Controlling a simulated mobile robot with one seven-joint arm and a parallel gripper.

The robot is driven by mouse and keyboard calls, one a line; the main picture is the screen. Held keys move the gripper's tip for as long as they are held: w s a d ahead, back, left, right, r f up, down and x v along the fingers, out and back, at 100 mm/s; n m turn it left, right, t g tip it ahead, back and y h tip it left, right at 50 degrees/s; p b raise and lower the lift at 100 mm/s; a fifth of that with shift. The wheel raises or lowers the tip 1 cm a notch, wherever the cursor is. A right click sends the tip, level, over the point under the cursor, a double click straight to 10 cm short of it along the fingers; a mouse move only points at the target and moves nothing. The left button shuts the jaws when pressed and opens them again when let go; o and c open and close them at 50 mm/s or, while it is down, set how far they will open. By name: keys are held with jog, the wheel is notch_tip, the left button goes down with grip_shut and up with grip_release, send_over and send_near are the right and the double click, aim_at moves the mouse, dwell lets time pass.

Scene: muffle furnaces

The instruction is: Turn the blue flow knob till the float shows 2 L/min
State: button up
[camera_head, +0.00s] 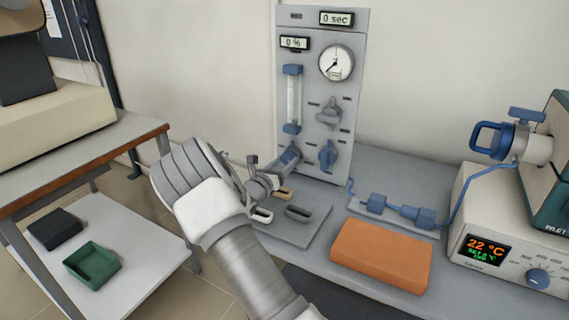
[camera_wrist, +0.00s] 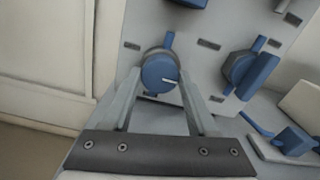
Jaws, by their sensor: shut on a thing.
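The blue flow knob (camera_wrist: 157,74) is at the lower left of the grey gas panel (camera_head: 342,150), below the clear flow tube (camera_head: 293,100) with blue end fittings. In the wrist view its white mark points right. My gripper (camera_wrist: 156,88) is shut on the knob, one finger on each side. In the head view my gripper (camera_head: 281,168) reaches the panel's lower left and partly hides the knob. The float is too small to make out, so I cannot read its level.
Another blue valve (camera_head: 327,155) sits right of the knob, with a grey one (camera_head: 332,113) above it. A round gauge (camera_head: 337,63) is above. An orange block (camera_head: 381,255) lies on the bench. A furnace controller (camera_head: 500,240) reading 22 °C stands at right.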

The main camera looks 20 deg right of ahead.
jog(key=shift+r+p, duration=0.1)
jog(key=shift+p, duration=0.2)
jog(key=n+p, duration=0.3)
jog(key=shift+r, duration=0.1)
jog(key=n+p, duration=0.3)
jog(key=p, duration=0.1)
jog(key=n+p, duration=0.2)
jog(key=n, duration=0.1)
jog(key=shift+n+p, duration=0.3)
jog(key=shift+n, duration=0.1)
jog(key=shift+f+n+p, duration=0.25)
jog(key=shift+n+p, duration=0.5)
jog(key=shift+n, duration=0.75)
jog(key=shift+s, duration=0.1)
jog(key=o, duration=1.4)
